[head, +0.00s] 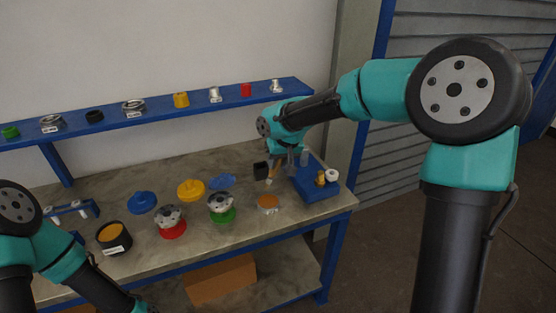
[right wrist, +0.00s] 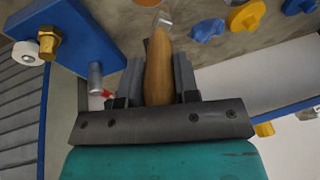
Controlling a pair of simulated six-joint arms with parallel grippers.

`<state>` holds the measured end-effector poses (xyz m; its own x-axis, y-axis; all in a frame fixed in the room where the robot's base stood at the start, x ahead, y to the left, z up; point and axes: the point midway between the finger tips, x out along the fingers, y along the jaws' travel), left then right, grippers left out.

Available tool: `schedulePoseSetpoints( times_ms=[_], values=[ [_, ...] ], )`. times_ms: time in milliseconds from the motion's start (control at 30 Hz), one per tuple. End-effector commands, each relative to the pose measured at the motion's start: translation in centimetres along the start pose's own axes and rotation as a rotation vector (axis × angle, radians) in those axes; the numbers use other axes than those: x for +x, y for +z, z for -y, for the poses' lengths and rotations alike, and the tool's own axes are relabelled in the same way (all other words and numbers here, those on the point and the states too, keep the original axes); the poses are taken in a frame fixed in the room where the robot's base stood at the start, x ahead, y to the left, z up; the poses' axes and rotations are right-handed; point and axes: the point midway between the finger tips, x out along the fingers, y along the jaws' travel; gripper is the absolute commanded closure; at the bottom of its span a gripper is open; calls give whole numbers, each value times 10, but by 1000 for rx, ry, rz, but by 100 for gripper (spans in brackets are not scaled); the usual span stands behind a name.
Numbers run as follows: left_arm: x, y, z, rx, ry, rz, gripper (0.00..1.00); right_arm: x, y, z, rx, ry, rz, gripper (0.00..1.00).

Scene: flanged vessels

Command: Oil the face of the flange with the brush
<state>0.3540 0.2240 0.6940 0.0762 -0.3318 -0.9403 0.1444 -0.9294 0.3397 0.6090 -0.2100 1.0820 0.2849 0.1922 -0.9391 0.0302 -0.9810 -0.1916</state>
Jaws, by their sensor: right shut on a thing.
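My right gripper (head: 286,163) is over the right part of the bench, near the blue block. It is shut on the brush, whose wooden handle (right wrist: 158,72) stands between the two fingers in the right wrist view. The brush's metal end points away from the gripper; its tip is hard to make out. Two flanged vessels with grey metal flanges stand on the bench: one with a red base (head: 172,231) and one with a green base (head: 223,215). Both are left of the gripper and apart from it. My left arm enters at the lower left; its gripper is out of view.
A black tub with orange contents (head: 114,244) stands at the left. Blue (head: 142,202) and yellow (head: 191,190) lids lie behind the vessels. An orange disc (head: 268,202) lies near the blue block (head: 317,190). A blue shelf (head: 210,98) with several fittings runs behind.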

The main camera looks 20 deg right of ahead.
Motion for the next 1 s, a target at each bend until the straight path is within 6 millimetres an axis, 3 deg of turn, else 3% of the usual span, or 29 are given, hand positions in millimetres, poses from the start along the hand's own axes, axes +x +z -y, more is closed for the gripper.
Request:
schedulePoseSetpoints(
  times_ms=[600, 1000],
  values=[
    [0, 0, 0, 0, 0, 0, 57, 46, 14, -10, 0, 1, 2, 95],
    [0, 0, 0, 0, 0, 0, 57, 52, 16, -11, 0, 0, 1, 95]
  ],
)
